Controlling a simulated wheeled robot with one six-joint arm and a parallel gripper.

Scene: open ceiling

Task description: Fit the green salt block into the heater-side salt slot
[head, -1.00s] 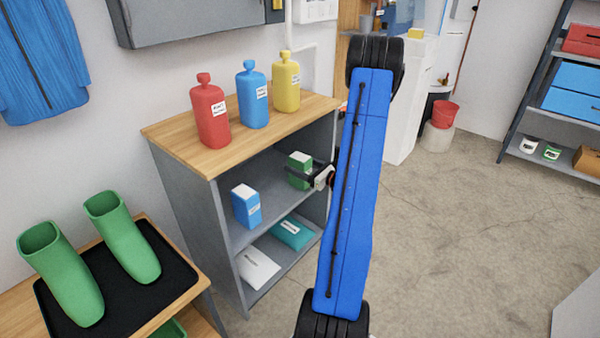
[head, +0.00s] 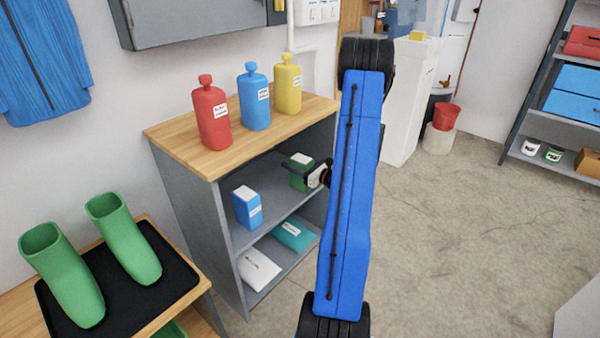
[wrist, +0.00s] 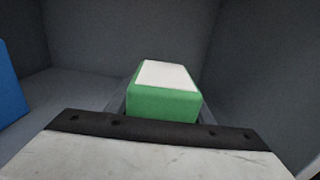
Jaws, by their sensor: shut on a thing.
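The green salt block (head: 297,182), with a white top, is on the right side of the cabinet's upper shelf in the head view. My gripper (head: 292,168) reaches in from the right and is shut on it. In the wrist view the green block (wrist: 160,101) is upright ahead of the dark gripper edge, between grey cabinet walls. The gripper hides its lower part, so I cannot tell whether it rests on the shelf. A blue block (head: 247,209) stands to its left. I cannot make out the salt slot.
The grey cabinet (head: 190,200) has a wooden top with red (head: 211,115), blue (head: 254,98) and yellow (head: 288,85) bottles. White (head: 258,269) and teal (head: 294,236) packs lie on its lower shelf. Green boots (head: 125,240) stand at left.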

